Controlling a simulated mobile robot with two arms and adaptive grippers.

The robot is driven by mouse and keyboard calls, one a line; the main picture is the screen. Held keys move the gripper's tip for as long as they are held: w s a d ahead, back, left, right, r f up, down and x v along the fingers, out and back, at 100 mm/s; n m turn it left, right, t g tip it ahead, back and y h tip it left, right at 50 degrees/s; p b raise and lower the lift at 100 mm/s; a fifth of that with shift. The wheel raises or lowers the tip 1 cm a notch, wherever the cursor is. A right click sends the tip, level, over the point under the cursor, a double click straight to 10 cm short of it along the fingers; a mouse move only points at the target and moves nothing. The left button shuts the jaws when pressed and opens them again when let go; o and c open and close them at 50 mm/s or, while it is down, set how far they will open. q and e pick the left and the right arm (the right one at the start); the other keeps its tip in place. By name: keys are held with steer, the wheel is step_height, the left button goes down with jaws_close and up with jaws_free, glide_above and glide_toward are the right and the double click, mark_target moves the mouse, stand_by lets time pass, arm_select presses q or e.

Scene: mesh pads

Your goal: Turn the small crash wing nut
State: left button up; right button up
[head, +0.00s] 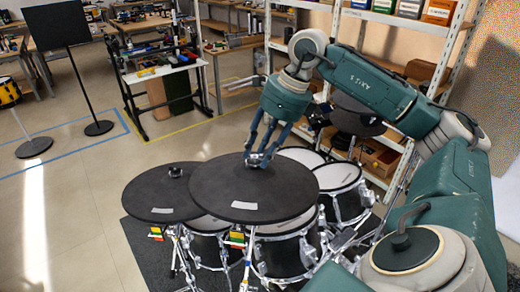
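My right gripper (257,159) reaches down from the upper right to the middle of a black mesh cymbal pad (225,189). Its fingertips are at the small metallic wing nut and post at the pad's centre. The fingers cover most of the nut, and I cannot tell whether they grip it or only stand around it. A second black pad (150,197) lies to the left, with its own small nut (176,171) on top in plain view. A third dark pad (358,105) is behind my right forearm, partly hidden. My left gripper is not in view.
White-topped drums (337,176) and chrome stands crowd below and right of the pads. A shelf rack (395,20) with boxes stands behind. A black music stand (57,27) and a work cart (160,73) are further back.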

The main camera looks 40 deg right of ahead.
steer(key=shift+r, duration=0.2)
steer(key=v, duration=1.1)
steer(key=shift+d+r, duration=0.2)
steer(key=shift+r, duration=0.1)
steer(key=shift+s, duration=0.2)
